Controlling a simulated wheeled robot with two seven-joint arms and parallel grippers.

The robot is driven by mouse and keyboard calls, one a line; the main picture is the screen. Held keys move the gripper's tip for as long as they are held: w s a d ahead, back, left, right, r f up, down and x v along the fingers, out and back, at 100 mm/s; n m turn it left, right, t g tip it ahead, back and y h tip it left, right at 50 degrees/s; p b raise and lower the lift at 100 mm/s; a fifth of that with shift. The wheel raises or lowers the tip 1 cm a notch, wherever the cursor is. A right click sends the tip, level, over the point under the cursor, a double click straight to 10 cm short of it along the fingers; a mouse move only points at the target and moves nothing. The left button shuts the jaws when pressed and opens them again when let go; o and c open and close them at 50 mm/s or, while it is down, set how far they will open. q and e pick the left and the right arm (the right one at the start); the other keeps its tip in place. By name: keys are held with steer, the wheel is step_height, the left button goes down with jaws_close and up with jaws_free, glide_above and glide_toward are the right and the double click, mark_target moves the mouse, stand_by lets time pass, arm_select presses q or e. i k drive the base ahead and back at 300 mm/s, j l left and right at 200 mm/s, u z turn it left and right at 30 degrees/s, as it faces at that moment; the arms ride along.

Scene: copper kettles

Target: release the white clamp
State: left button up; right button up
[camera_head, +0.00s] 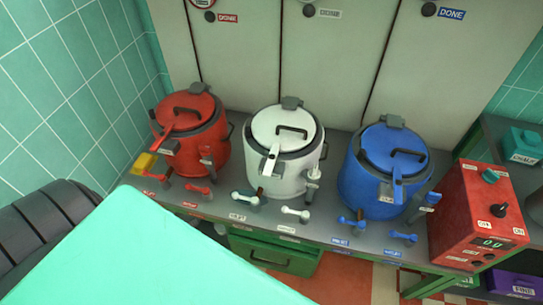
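The white kettle (291,181) stands in the middle of the grey bench, between the red and blue kettles. Its white lid (268,121) is seated on top and has a dark handle. The white clamp (270,161) is a lever at the lid's front edge, slanting down over the dark rim. From this one view I cannot tell whether it is fully fastened. Neither of my grippers is in view.
A red kettle (210,148) stands left and a blue kettle (370,193) right. Small taps and levers line the bench front. A red control box (470,205) is at right. A large teal surface fills the lower left.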

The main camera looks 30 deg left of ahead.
mark_target(269, 165)
steer(key=i+l, duration=0.1)
steer(key=l, duration=0.85)
steer(key=i+l+u, duration=0.1)
steer(key=u, duration=1.6)
